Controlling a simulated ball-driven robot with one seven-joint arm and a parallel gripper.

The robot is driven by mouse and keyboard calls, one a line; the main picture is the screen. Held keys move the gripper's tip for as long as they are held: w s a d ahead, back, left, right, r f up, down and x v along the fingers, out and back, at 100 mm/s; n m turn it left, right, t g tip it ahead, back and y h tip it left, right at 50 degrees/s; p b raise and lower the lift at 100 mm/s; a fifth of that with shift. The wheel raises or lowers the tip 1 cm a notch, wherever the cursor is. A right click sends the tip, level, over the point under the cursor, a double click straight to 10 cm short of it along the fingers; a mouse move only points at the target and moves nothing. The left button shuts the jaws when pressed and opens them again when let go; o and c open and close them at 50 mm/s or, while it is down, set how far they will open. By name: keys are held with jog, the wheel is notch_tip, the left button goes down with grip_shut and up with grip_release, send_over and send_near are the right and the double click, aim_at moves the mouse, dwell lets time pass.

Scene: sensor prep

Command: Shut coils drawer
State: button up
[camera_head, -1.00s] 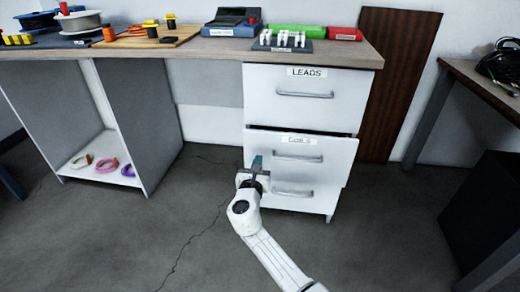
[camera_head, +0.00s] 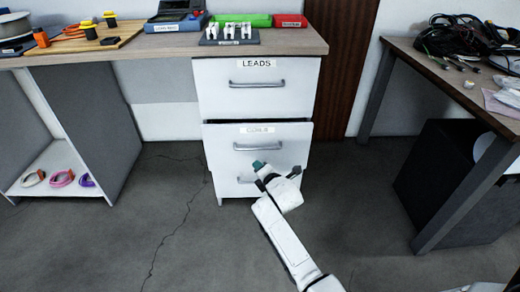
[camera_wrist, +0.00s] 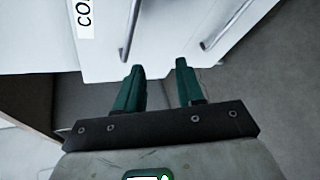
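The coils drawer (camera_head: 220,143) is the white middle drawer of the desk pedestal. It stands slightly out, with a dark gap above its front. Its label is partly legible, and its grey bar handle (camera_head: 257,146) faces me. In the wrist view the drawer front (camera_wrist: 105,50) shows its label at the upper left and its handle (camera_wrist: 131,30). My gripper (camera_head: 259,165) is in front of the lower part of the drawer front, below the handle. In the wrist view my gripper (camera_wrist: 159,69) has its two green fingers apart, with nothing between them. Contact with the drawer cannot be told.
The LEADS drawer (camera_head: 220,90) above looks shut. A bottom drawer (camera_head: 222,186) lies below, partly hidden by my arm. The desk top (camera_head: 170,43) carries trays and tools. A second table (camera_head: 425,62) with cables stands right. Floor around the pedestal is open.

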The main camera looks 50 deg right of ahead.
jog(key=s+d+r+m+t, duration=0.3)
jog(key=m, duration=0.2)
jog(key=b+x, duration=0.2)
jog(key=x, duration=0.8)
jog(key=shift+f, duration=0.2)
jog(key=shift+d, duration=0.1)
grip_shut()
